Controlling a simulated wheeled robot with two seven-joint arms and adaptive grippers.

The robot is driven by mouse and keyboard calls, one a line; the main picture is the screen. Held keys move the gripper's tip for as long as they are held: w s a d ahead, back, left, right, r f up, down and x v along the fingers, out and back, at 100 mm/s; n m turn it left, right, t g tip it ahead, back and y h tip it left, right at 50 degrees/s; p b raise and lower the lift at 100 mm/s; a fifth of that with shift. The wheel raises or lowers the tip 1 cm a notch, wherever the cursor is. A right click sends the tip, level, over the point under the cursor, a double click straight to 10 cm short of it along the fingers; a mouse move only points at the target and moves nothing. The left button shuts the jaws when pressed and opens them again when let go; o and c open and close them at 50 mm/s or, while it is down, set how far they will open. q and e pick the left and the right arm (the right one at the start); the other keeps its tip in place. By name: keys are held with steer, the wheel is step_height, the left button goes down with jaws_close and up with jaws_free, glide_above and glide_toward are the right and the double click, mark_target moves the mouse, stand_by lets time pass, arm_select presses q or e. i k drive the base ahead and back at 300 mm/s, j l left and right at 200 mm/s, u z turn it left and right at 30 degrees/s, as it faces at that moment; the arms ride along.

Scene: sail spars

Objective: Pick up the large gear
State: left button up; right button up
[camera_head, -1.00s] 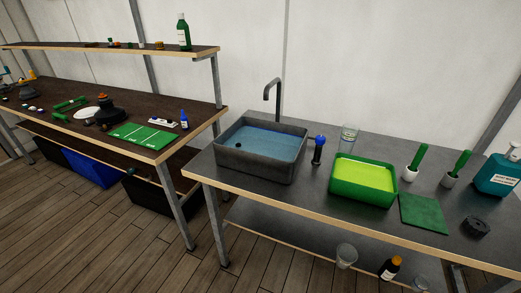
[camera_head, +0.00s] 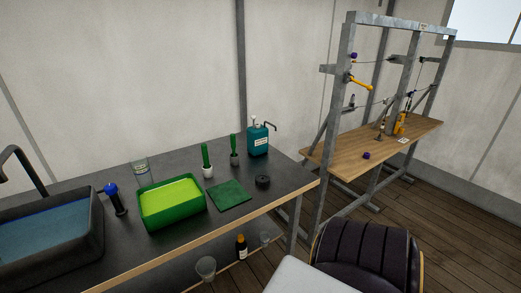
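A small dark round disc (camera_head: 263,182) lies flat on the grey bench, right of the green mat. It could be the large gear, but its rim is too small in the picture to make out teeth. Nothing touches it. No other thing that looks like a gear can be made out. Neither of my grippers is in view.
The grey bench (camera_head: 130,254) holds a sink (camera_head: 92,233), a green tray (camera_head: 152,219), a green mat (camera_head: 230,196), two green-handled brushes and a teal bottle (camera_head: 258,140). A metal frame (camera_head: 328,150) with a wooden table (camera_head: 350,160) stands right. A dark ribbed shape at bottom right is unclear.

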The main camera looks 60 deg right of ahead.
mark_target(262, 180)
steer(key=k+l, duration=0.1)
steer(key=l, duration=0.3)
steer(key=k+l+u, duration=0.1)
steer(key=l, duration=0.35)
steer(key=k+l, duration=0.15)
steer(key=l, duration=0.25)
steer(key=k+l+u, duration=0.1)
steer(key=l, duration=0.3)
steer(key=k+l, duration=0.15)
steer(key=l, duration=0.25)
steer(key=k+l+u, duration=0.1)
steer(key=l, duration=0.3)
steer(key=k+l, duration=0.2)
steer(key=l, duration=0.2)
steer(key=k+l, duration=0.15)
steer(key=l, duration=0.25)
steer(key=u, duration=0.05)
